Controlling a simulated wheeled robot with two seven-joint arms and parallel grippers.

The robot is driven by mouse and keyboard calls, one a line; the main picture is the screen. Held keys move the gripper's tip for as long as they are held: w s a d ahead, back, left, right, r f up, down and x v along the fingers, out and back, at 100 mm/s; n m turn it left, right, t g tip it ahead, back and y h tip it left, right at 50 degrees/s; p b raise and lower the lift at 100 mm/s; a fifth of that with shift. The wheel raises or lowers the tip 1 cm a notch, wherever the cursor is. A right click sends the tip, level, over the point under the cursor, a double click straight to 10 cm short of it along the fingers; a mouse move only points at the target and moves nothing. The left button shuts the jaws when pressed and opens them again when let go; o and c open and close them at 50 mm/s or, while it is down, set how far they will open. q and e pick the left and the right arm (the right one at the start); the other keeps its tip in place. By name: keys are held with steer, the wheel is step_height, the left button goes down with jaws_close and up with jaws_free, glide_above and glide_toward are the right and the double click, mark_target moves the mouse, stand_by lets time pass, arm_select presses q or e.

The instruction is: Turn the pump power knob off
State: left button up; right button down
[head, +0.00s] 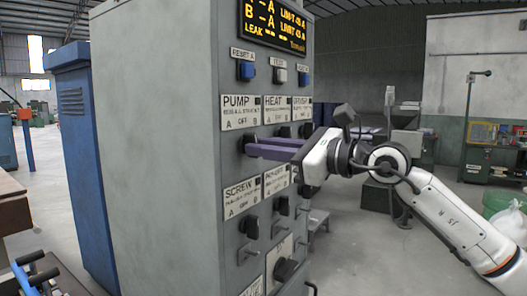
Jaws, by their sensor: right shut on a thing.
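The grey control cabinet (160,130) fills the middle of the head view, with its panel of labelled switches facing right. The pump power knob (248,139) is a small black knob under the PUMP label (240,111). My right gripper (253,149) reaches in from the right, and its long purple fingers are shut on this knob. The fingers cover part of the knob, so I cannot read its setting. My left gripper is not in view.
Blue and white buttons and a lit display (273,22) are above. A blue cabinet (88,170) stands at left.

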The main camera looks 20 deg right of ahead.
steer(key=shift+m, duration=1.8)
steer(key=c, duration=1.8)
jaws_free()
steer(key=b+v, duration=0.3)
steer(key=v, duration=0.7)
steer(key=shift+s+d, duration=0.1)
